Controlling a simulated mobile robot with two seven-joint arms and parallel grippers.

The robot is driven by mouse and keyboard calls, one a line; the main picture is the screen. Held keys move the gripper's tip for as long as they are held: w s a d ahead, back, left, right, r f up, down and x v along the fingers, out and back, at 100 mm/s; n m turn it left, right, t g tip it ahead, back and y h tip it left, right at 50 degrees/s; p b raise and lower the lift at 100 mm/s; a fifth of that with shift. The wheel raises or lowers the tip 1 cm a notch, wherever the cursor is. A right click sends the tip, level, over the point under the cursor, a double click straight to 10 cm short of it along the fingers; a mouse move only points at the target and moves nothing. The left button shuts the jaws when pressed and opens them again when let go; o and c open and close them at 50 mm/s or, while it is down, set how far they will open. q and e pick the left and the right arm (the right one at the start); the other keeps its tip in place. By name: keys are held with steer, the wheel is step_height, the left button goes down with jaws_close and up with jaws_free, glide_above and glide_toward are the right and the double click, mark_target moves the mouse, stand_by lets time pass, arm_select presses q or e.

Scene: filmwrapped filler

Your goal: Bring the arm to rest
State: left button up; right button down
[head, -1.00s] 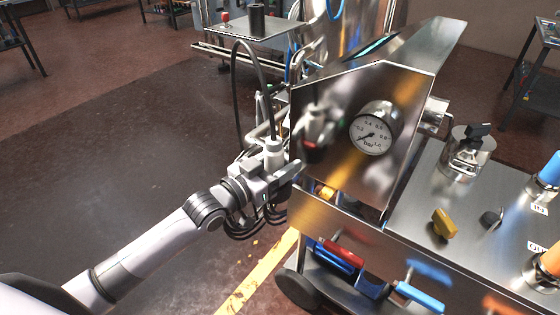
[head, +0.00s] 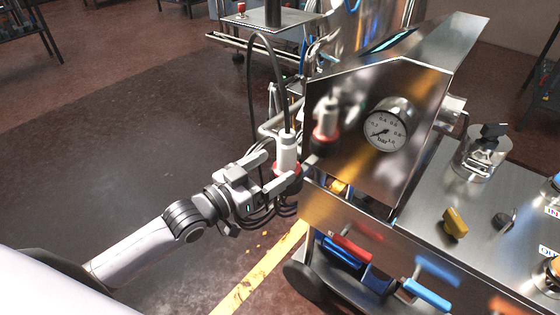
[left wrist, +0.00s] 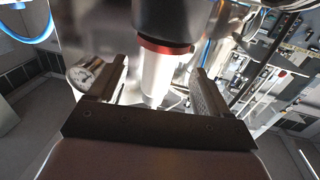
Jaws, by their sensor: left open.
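My left gripper (head: 273,172) is open, its two fingers pointing at a white cylindrical fitting (head: 287,152) with a red collar and a black hose rising from its top. In the left wrist view, the white fitting (left wrist: 158,75) stands between and beyond the spread fingers of the gripper (left wrist: 158,90), with a visible gap on each side. The forearm reaches in from the lower left, beside the steel machine (head: 340,205). I cannot tell whether a finger still touches the fitting. My right gripper is not in view.
A pressure gauge (head: 386,131) sits on the machine's polished panel, close right of the gripper. Dark cables hang below the wrist. A small steel table (head: 265,17) stands behind. The dark floor (head: 130,140) to the left is clear.

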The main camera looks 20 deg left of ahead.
arm_select(q)
steer(key=shift+s+a, duration=0.1)
steer(key=shift+s, duration=0.1)
steer(key=shift+s+f+p, duration=0.15)
steer(key=shift+s+p, duration=0.2)
steer(key=shift+p, duration=0.1)
steer(key=s+a+f+n+g+y+p, duration=0.1)
steer(key=s+f+g+y+p, duration=0.1)
steer(key=s, duration=0.7)
steer(key=s+a+f+n+g+y+p, duration=0.1)
steer(key=s+f+n+g+y+p, duration=0.1)
steer(key=s+f+p, duration=0.5)
steer(key=s+g+y+p, duration=0.1)
steer(key=s+y, duration=0.1)
steer(key=s, duration=0.1)
steer(key=shift+y+p, duration=0.3)
steer(key=shift+p, duration=0.1)
steer(key=shift+f, duration=0.1)
